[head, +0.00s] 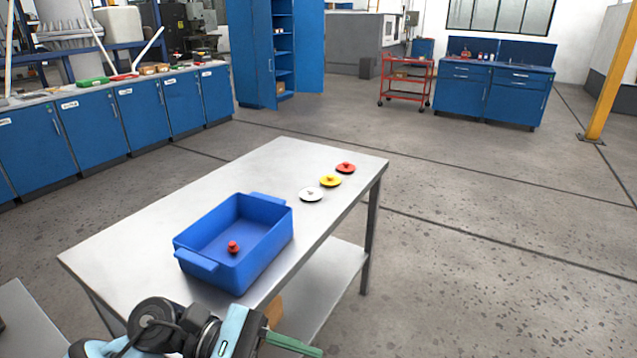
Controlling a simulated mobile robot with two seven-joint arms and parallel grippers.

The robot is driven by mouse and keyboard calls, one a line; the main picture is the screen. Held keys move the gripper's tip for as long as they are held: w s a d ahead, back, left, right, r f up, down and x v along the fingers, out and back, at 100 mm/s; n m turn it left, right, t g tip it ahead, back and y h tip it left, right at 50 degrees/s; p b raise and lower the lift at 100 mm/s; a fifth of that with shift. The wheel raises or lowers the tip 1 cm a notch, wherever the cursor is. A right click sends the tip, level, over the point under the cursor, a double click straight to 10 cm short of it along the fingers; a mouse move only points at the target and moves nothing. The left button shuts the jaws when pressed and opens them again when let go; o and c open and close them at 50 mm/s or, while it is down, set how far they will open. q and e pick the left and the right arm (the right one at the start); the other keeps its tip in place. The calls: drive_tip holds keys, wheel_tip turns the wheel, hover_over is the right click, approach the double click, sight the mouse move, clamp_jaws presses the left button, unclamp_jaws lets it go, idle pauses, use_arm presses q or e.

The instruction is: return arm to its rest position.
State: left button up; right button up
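My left arm comes in at the bottom left, with its gripper (293,344) low in front of the table's near edge. A green finger points right; I cannot tell whether the gripper is open or shut. Nothing shows held in it. My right gripper is out of view. A blue bin (268,248) with two handles stands on the table. A small red part (233,247) lies inside it. A white disc (311,194), a yellow disc (330,181) and a red disc (345,168), each with a small knob, lie in a row near the table's right edge.
The grey metal table (135,235) has a lower shelf (325,290), with an orange-brown thing (273,312) partly hidden there. A grey surface (25,325) is at the bottom left. Blue cabinets (130,112) and a red cart (405,82) stand farther back. The floor at right is clear.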

use_arm(q)
drive_tip(key=w+a+f+m+t+y+p, duration=0.1)
drive_tip(key=w+a+f+m+t+y, duration=0.3)
drive_tip(key=m+t, duration=0.9)
drive_tip(key=s+a+f+m+t+y, duration=0.15)
drive_tip(key=a+f+m+t, duration=0.55)
drive_tip(key=m, duration=1)
drive_tip(key=s+a+f+n+g+y, duration=0.3)
drive_tip(key=s+f+n+y, duration=0.1)
drive_tip(key=s+f+n, duration=0.5)
drive_tip(key=s+a+f+n+g+y+p, duration=0.1)
drive_tip(key=s+a+f+n+g+y, duration=0.2)
drive_tip(key=s+f+n, duration=0.6)
wheel_tip(320, 180, down, 4)
drive_tip(key=shift+s+f+g+y, duration=0.25)
drive_tip(key=shift+s+g+y, duration=0.15)
drive_tip(key=shift+s+y, duration=0.5)
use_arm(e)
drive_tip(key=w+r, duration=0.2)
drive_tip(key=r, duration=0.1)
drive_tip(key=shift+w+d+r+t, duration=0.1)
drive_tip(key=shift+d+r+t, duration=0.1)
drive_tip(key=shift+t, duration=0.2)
use_arm(q)
drive_tip(key=shift+w, duration=0.1)
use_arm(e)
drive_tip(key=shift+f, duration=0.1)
